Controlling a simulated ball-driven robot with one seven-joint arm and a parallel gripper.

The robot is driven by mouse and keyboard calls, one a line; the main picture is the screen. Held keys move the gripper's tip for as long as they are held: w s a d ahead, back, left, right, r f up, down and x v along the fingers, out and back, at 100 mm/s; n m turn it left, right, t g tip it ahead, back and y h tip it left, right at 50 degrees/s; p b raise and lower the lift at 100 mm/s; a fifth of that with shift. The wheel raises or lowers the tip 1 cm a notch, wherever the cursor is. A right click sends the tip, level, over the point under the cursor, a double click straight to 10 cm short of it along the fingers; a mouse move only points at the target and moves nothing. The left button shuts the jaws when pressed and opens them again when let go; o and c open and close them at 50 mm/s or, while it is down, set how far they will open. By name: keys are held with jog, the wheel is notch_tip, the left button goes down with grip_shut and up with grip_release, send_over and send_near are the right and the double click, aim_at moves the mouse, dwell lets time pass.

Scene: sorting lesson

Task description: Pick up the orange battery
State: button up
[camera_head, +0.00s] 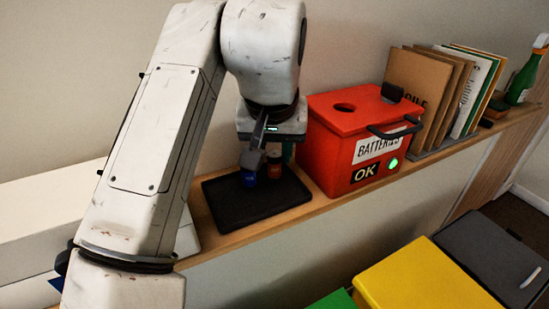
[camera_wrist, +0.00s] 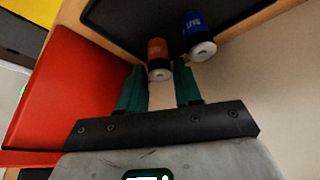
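The orange battery (camera_wrist: 157,52) stands on the black tray (camera_head: 232,213). In the wrist view it is between the tips of my gripper's green fingers (camera_wrist: 160,70), with a gap on each side. My gripper is open and holds nothing. In the head view the gripper (camera_head: 276,152) is over the back of the tray, partly hidden by my arm, and the orange battery (camera_head: 275,168) shows below it. A blue battery (camera_wrist: 198,34) stands right beside the orange one; it also shows in the head view (camera_head: 249,179).
A red battery box (camera_head: 324,165) with a round hole and a green light stands right of the tray on the narrow wooden shelf (camera_head: 315,210). Upright folders (camera_head: 418,77) and a green bottle (camera_head: 524,80) are farther right. Yellow (camera_head: 420,275) and dark bins (camera_head: 490,255) stand below.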

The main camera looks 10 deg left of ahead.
jog(key=shift+x, duration=1.1)
grip_shut()
jog(key=shift+r, duration=0.1)
